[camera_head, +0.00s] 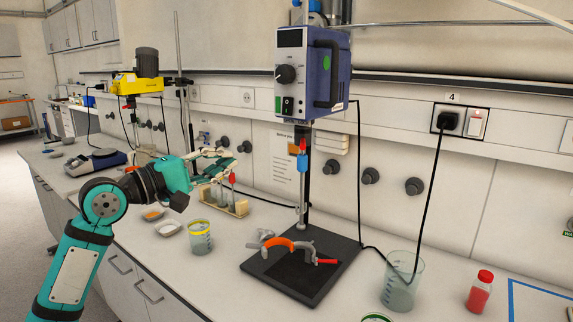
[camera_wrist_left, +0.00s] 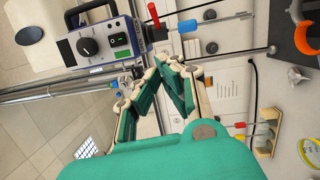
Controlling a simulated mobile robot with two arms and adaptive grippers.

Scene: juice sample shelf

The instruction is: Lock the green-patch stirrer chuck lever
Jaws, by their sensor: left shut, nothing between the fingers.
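The blue stirrer (camera_head: 318,75) with a green oval patch (camera_head: 327,62) stands on a rod above the bench. Below it are a blue chuck (camera_head: 302,162) and a red lever (camera_head: 303,146), which points up beside the shaft. In the left wrist view the stirrer (camera_wrist_left: 95,42) is at upper left, with the red lever (camera_wrist_left: 153,14) and blue chuck (camera_wrist_left: 188,26) to its right. My left gripper (camera_head: 232,158) is shut and empty, left of the chuck and apart from it. Its fingertips (camera_wrist_left: 166,62) meet in the left wrist view. My right gripper is out of view.
A black base plate (camera_head: 325,274) under the stirrer carries an orange clamp (camera_head: 277,243). A tube rack (camera_head: 238,208) stands below my left gripper. A beaker (camera_head: 402,285) and red bottle (camera_head: 480,293) stand at right. A yellow stirrer (camera_head: 136,84) is farther left.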

